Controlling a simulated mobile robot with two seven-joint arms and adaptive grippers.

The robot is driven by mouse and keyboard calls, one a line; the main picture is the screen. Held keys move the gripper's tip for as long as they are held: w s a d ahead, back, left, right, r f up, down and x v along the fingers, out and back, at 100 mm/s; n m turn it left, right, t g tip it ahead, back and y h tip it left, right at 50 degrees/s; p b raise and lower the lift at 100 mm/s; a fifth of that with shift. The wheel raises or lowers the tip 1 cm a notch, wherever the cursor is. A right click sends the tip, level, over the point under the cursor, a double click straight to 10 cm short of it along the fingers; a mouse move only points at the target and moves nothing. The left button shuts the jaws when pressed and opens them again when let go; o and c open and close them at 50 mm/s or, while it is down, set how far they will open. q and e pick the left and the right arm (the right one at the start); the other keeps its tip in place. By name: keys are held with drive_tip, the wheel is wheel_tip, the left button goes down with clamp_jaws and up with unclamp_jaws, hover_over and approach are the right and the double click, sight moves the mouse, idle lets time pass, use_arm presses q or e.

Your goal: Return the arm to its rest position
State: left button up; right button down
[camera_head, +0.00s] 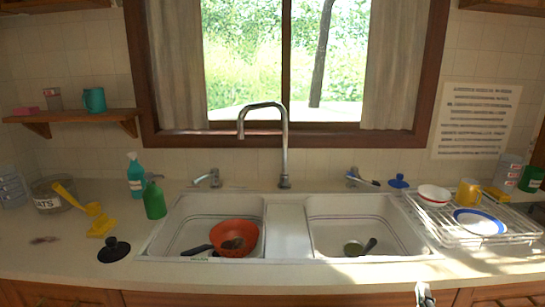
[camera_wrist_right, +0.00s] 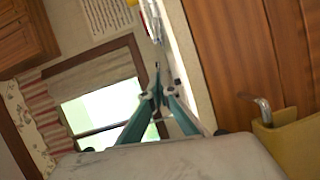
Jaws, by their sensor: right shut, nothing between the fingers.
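My right gripper (camera_head: 425,295) shows at the bottom edge of the head view, right of the middle, in front of the counter's front edge. Only its tip end is in that view. In the right wrist view its two teal-sided fingers (camera_wrist_right: 157,92) come together at the tips, shut with nothing between them. That view is tilted and looks past the fingers along the counter edge, with wooden cabinet fronts on the right. My left gripper is in neither view.
The counter (camera_head: 340,276) holds a double sink with a red bowl (camera_head: 234,238) in the left basin. A dish rack (camera_head: 455,235) with dishes stands at the right. A yellow cloth (camera_wrist_right: 285,138) hangs by a metal handle (camera_wrist_right: 262,106) near the gripper in the wrist view.

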drive_tip(key=s+d+f+m+g+y, duration=0.25)
drive_tip(key=s+f+m+g, duration=0.45)
drive_tip(key=s+f, duration=1.1)
drive_tip(key=a+f+m+t+y, duration=0.1)
drive_tip(key=a+f+y, duration=0.5)
drive_tip(key=a+f, duration=0.7)
drive_tip(key=shift+w+a+f+t, duration=0.2)
drive_tip(key=shift+w+a+t, duration=0.2)
drive_tip(key=shift+a, duration=0.8)
drive_tip(key=shift+y, duration=0.25)
